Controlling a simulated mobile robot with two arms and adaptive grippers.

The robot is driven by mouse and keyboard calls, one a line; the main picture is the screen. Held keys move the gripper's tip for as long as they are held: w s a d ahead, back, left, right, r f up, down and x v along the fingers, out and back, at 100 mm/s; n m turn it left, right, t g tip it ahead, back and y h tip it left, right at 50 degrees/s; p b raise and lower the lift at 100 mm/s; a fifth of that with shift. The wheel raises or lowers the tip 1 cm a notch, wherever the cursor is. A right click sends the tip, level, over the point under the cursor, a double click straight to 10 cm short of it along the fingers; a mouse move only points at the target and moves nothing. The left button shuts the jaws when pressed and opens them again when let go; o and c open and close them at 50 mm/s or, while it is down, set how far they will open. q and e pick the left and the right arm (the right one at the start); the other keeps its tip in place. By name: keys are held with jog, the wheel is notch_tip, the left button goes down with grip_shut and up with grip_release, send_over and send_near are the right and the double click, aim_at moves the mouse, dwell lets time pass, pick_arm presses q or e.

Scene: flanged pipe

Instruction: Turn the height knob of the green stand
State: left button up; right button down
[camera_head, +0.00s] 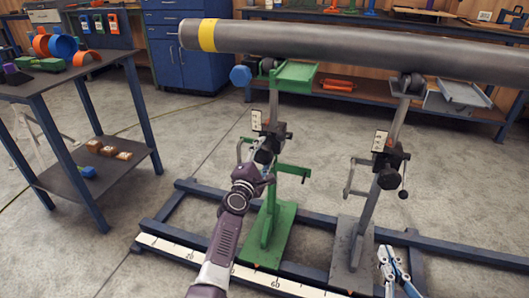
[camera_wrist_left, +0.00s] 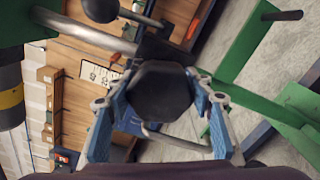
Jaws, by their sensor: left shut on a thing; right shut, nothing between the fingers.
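The green stand (camera_head: 268,235) stands upright on the blue floor frame, with a dark clamp block and a small number plate partway up its post. My left gripper (camera_head: 264,168) is at this block. In the left wrist view, a black hexagonal knob (camera_wrist_left: 161,92) sits between the blue fingers of the left gripper (camera_wrist_left: 162,108), which are shut on it. In the head view the knob is mostly hidden by the gripper and the block.
A grey pipe (camera_head: 350,50) with a yellow band runs above both stands. The grey stand (camera_head: 352,235) is to the right, with its own crank and knob. A measuring strip (camera_head: 185,250) lies along the frame. A dark side table (camera_head: 50,82) is at left. Open floor lies between.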

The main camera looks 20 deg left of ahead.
pick_arm(q)
jog(key=shift+n, duration=0.3)
pick_arm(e)
jog(key=shift+f, duration=0.3)
pick_arm(q)
jog(key=o, duration=1.2)
